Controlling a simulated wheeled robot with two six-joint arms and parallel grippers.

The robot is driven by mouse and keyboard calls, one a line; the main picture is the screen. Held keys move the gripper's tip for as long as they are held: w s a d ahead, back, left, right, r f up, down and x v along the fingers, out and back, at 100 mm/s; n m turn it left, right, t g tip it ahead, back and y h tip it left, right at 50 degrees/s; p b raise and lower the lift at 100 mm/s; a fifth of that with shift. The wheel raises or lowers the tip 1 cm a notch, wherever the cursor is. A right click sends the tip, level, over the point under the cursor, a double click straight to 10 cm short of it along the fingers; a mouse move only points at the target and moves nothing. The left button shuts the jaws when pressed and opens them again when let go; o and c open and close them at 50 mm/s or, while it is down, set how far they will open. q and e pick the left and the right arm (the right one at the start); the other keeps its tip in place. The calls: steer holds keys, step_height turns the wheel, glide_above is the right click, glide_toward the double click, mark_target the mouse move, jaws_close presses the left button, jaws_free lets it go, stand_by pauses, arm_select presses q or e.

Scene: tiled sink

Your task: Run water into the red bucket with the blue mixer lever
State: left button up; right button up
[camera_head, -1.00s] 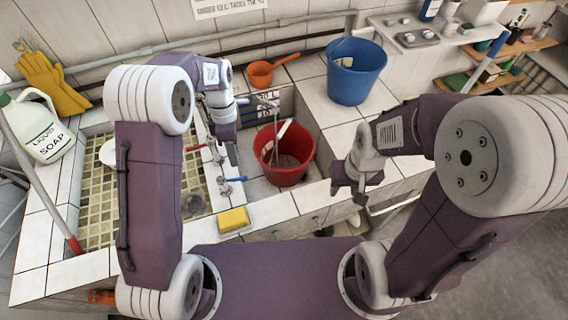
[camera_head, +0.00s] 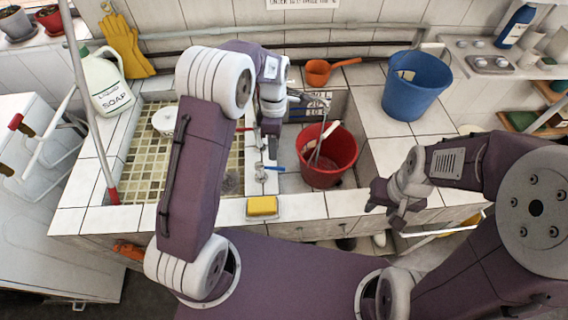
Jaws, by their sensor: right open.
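The red bucket (camera_head: 345,160) stands upright in the right-hand basin, beside the divider with the taps. A thin grey line and a white strip cross its inside; I cannot tell whether water is running. The blue mixer lever (camera_head: 275,169) sticks out to the right from the divider, left of the bucket. A red lever (camera_head: 243,129) lies further back on the divider. My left gripper (camera_head: 272,148) points down just above and behind the blue lever; its fingers are too dark and small to read. My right gripper (camera_head: 386,205) is open and empty, right of the bucket at the counter front.
A yellow sponge (camera_head: 262,206) lies on the front edge. A blue bucket (camera_head: 428,88) and an orange dipper (camera_head: 318,72) stand on the counter behind. The tiled left basin (camera_head: 150,165) holds a white pot-like item (camera_head: 165,120). A soap jug (camera_head: 105,85) stands at the left.

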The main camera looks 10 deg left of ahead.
mark_target(274, 167)
arm_select(q)
steer(key=f, duration=0.4)
steer(key=s+f, duration=0.1)
steer(key=f, duration=0.2)
steer(key=shift+f, duration=0.1)
jaws_close()
steer(key=shift+w, duration=0.1)
stand_by(0.9)
steer(key=shift+w+a+n+p, duration=0.1)
steer(key=shift+w+n+p, duration=0.45)
steer(key=shift+n+p, duration=0.55)
